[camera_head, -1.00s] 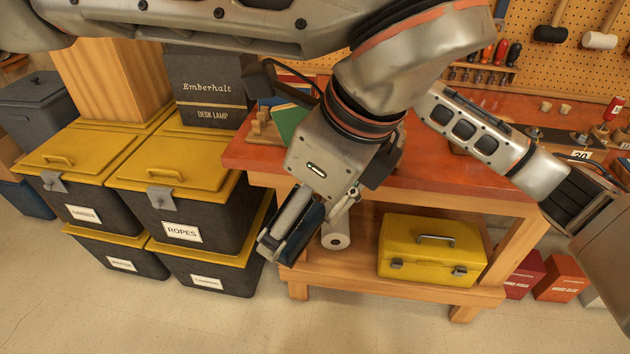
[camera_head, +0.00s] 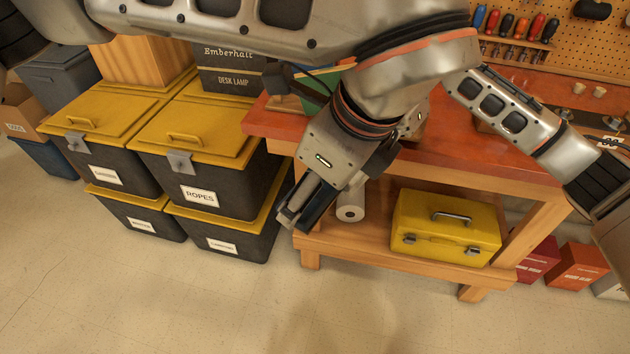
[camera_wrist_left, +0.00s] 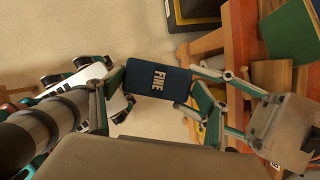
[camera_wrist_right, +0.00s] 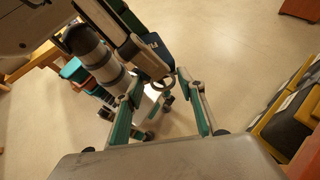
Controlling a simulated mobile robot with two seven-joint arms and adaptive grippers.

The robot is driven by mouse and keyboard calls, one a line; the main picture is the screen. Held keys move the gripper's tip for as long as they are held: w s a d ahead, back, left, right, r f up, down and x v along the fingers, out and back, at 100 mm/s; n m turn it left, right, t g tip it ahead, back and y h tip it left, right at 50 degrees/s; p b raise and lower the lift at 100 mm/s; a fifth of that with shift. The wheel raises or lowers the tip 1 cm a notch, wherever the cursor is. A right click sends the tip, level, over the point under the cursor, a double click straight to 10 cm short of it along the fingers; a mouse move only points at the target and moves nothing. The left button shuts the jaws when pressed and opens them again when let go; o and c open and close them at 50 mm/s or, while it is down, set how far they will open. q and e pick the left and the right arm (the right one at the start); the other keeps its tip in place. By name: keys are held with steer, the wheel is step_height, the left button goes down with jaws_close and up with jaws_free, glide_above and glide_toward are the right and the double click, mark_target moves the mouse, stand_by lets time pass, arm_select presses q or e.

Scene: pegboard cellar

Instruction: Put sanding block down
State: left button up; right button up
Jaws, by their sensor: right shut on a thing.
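The sanding block is dark blue with the word FINE on its face, and it shows clearest in the left wrist view (camera_wrist_left: 158,80). My left gripper (camera_head: 303,212) points down and left in front of the workbench. Its fingers stand at both ends of the block; whether they press on it is unclear. My right gripper comes in from the bench side, mostly hidden behind the left one in the head view. In the right wrist view my right gripper (camera_wrist_right: 162,84) is shut on the block, which is partly hidden. The block is held in the air.
The red-topped workbench (camera_head: 275,125) stands behind the grippers, with a yellow toolbox (camera_head: 445,227) and a white roll (camera_head: 351,205) on its lower shelf. Black bins with yellow lids (camera_head: 205,150) are stacked to the left. The floor in front (camera_head: 200,310) is clear.

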arm_select(q)
steer(key=shift+s, duration=0.1)
arm_select(e)
steer(key=shift+r, duration=0.15)
arm_select(q)
steer(key=c, duration=0.3)
arm_select(e)
steer(key=o, duration=1.6)
steer(key=shift+c, duration=0.2)
arm_select(q)
steer(key=shift+c, duration=0.2)
